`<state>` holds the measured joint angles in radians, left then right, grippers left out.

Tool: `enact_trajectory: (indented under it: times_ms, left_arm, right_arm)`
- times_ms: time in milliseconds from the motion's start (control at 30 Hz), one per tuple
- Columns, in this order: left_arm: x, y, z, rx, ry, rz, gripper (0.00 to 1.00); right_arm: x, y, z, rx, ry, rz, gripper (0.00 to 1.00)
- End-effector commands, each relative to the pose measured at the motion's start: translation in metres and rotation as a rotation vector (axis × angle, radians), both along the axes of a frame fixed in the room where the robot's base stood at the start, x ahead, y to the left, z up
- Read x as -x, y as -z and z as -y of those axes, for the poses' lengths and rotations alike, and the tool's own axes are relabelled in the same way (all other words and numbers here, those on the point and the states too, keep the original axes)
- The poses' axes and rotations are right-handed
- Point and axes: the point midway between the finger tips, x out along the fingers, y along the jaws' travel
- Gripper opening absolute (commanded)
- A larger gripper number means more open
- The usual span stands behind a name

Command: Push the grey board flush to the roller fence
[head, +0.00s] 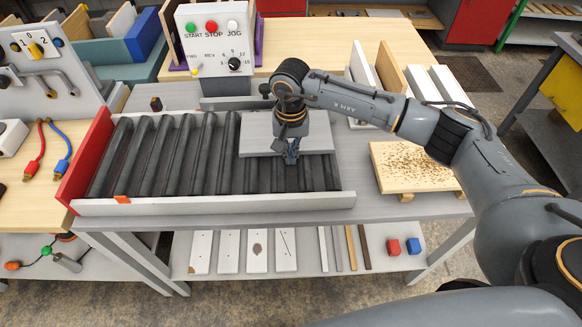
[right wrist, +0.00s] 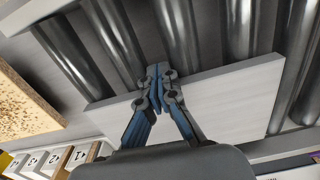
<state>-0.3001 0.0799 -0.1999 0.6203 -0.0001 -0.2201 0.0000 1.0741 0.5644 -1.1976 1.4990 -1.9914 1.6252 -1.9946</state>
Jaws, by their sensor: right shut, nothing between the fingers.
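The flat light-grey board (head: 258,132) lies across the rollers at the right part of the roller bed. A red plate (head: 85,165) closes the bed's left end, well apart from the board. A pale rail (head: 215,204) runs along the front, with bare rollers between it and the board. The board's far edge lies close to the back rail; I cannot tell whether they touch. My right gripper (head: 292,157) is shut and empty, at the board's near edge. In the right wrist view its tips (right wrist: 158,73) reach past that edge of the board (right wrist: 225,105); contact is unclear. My left gripper is out of view.
A control box (head: 215,45) stands behind the bed. A speckled board (head: 415,166) lies at the right of the bench, with upright panels (head: 362,75) behind it. The rollers (head: 160,155) left of the board are clear. An orange marker (head: 122,199) sits on the front rail.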

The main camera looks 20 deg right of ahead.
Motion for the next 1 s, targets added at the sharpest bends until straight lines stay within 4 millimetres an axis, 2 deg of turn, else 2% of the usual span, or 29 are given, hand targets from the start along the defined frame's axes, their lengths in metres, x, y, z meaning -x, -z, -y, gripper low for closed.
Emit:
enact_trajectory:
  times_ms: [33, 200, 733, 867, 1000]
  left_arm:
    - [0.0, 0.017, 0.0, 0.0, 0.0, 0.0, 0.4]
    - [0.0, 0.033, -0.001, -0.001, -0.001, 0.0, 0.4]
    - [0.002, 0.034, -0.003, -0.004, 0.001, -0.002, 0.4]
    - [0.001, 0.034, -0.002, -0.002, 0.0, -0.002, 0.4]
    - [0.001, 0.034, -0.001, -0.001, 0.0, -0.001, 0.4]
  right_arm:
    - [-0.008, 0.008, 0.002, 0.001, 0.003, 0.005, 0.0]
    - [-0.023, 0.005, 0.007, 0.002, 0.002, 0.003, 0.0]
    - [-0.029, -0.003, 0.009, 0.0, 0.003, 0.007, 0.0]
    - [-0.03, -0.016, 0.01, 0.0, 0.004, 0.01, 0.0]
    - [-0.03, -0.044, 0.009, 0.0, 0.004, 0.014, 0.0]
